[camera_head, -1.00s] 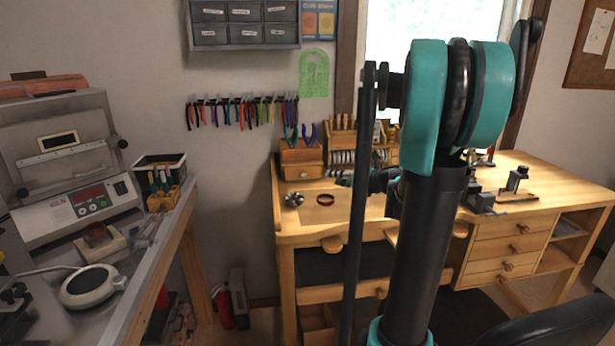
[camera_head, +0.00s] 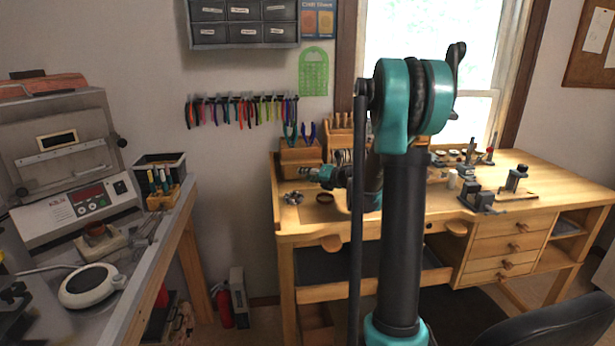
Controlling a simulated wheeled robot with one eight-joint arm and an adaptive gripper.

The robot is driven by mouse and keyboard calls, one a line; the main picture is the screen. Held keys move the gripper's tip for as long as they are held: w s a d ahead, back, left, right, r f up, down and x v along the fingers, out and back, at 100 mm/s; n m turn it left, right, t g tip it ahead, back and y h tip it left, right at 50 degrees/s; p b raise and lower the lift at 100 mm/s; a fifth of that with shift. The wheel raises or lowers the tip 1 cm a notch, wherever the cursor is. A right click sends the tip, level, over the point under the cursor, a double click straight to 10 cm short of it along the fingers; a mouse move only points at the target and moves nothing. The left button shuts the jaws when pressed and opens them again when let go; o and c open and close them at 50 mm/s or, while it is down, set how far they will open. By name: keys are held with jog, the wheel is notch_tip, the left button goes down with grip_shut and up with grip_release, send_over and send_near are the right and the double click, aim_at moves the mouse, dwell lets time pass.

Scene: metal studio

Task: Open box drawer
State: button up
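A small wooden box (camera_head: 299,156) with pliers standing in its top sits at the back left of the wooden workbench (camera_head: 290,222). Its drawer front is low on the side facing me. My gripper (camera_head: 309,175) is at the right part of that drawer front, small and dark, pointing left. Its fingers and the drawer knob are too small and covered to make out, so I cannot tell whether they touch. I cannot see any gap that shows the drawer open.
A round metal piece (camera_head: 292,198) and a dark ring-shaped dish (camera_head: 325,199) lie on the bench in front of the box. Clamps (camera_head: 480,199) stand to the right. A grey side table (camera_head: 176,222) with equipment is at the left. Pliers hang on the wall behind.

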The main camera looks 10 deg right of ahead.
jog(key=shift+c, duration=0.5)
grip_shut()
jog(key=shift+s, duration=0.15)
jog(key=s, duration=0.9)
jog(key=shift+s, duration=0.15)
jog(key=shift+o, duration=0.5)
grip_release()
